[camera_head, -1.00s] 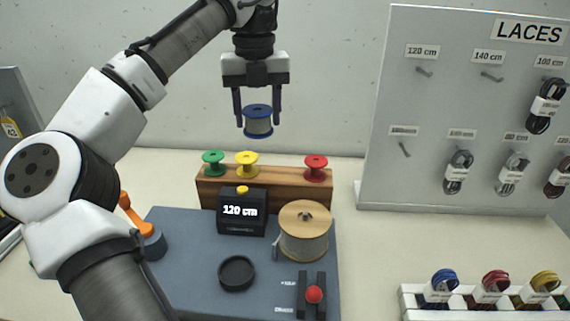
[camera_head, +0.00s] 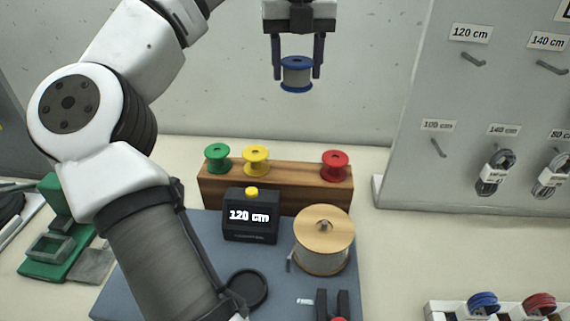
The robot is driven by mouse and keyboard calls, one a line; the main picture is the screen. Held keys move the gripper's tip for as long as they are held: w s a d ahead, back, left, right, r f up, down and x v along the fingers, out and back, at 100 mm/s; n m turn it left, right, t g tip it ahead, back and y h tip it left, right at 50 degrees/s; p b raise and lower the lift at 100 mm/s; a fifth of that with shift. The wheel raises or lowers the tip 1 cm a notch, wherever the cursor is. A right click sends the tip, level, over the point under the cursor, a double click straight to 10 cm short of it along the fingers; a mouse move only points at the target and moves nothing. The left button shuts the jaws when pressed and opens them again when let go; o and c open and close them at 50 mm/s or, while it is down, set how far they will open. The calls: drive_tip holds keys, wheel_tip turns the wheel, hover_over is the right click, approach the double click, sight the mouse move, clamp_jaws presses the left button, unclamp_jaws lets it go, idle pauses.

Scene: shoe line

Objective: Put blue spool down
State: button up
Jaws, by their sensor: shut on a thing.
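My gripper (camera_head: 297,62) is shut on the blue spool (camera_head: 296,75), which has blue flanges and a pale grey winding. It holds the spool upright in the air, above and behind the wooden rack (camera_head: 290,192). On the rack stand a green spool (camera_head: 217,158), a yellow spool (camera_head: 256,160) and a red spool (camera_head: 334,165). A bare stretch of the rack top lies between the yellow and red spools, below the held spool.
A black display box (camera_head: 250,218) reading 120 cm and a large wooden-topped reel (camera_head: 324,240) stand in front of the rack on a blue-grey mat (camera_head: 200,240). A laces board (camera_head: 430,100) stands at the right. My arm covers the left front.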

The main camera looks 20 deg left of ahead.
wheel_tip(320, 180, down, 15)
drive_tip(key=b, duration=0.2)
drive_tip(key=shift+r+b, duration=0.1)
drive_tip(key=shift+b, duration=0.25)
drive_tip(key=shift+f, duration=2.5)
drive_tip(key=shift+d+f, duration=0.1)
drive_tip(key=shift+f, duration=0.05)
drive_tip(key=o, duration=0.8)
drive_tip(key=shift+o, duration=0.2)
wheel_tip(320, 180, up, 12)
drive_tip(key=shift+p, duration=0.4)
